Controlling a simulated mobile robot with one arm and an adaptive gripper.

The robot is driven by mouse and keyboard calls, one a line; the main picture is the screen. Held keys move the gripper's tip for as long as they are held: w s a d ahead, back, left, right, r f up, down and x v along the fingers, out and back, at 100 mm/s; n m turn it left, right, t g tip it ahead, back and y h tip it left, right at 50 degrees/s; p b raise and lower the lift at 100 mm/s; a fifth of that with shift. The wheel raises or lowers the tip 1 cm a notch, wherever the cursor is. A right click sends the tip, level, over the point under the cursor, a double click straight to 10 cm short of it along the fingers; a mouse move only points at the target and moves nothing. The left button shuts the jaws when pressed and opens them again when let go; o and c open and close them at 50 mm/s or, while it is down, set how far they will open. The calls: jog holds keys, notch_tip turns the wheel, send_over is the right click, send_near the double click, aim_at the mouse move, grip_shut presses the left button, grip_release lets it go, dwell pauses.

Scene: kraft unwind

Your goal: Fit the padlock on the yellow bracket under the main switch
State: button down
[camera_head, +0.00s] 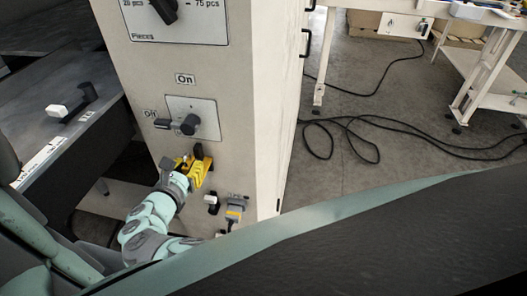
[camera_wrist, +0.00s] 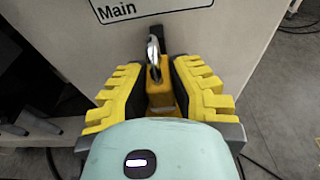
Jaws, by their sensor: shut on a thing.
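The main switch (camera_head: 189,123) is a dark knob on a pale plate, with On above and Off to its left. The plate's lower edge, marked Main (camera_wrist: 117,11), shows in the wrist view. My gripper (camera_head: 190,165) is below the plate; its yellow toothed fingers are shut on the padlock (camera_wrist: 160,95). The padlock has an orange-yellow body and a silver shackle pointing up towards the panel. A yellow part behind the shackle looks like the bracket (camera_wrist: 168,72), mostly hidden by the padlock and fingers. I cannot tell whether the shackle passes through it.
A black fitting (camera_wrist: 157,26) is on the panel just under the plate. Lower right on the panel are a white-topped part (camera_head: 211,199) and a grey and yellow box (camera_head: 235,211). A dark machine bed (camera_head: 60,100) is at left. Cables (camera_head: 340,125) lie on the floor at right.

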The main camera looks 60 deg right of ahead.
aim_at(187, 130)
jog(key=shift+f, duration=0.15)
dwell(0.4)
jog(key=c, duration=0.9)
grip_release()
notch_tip(187, 130, up, 10)
jog(key=shift+f, duration=0.15)
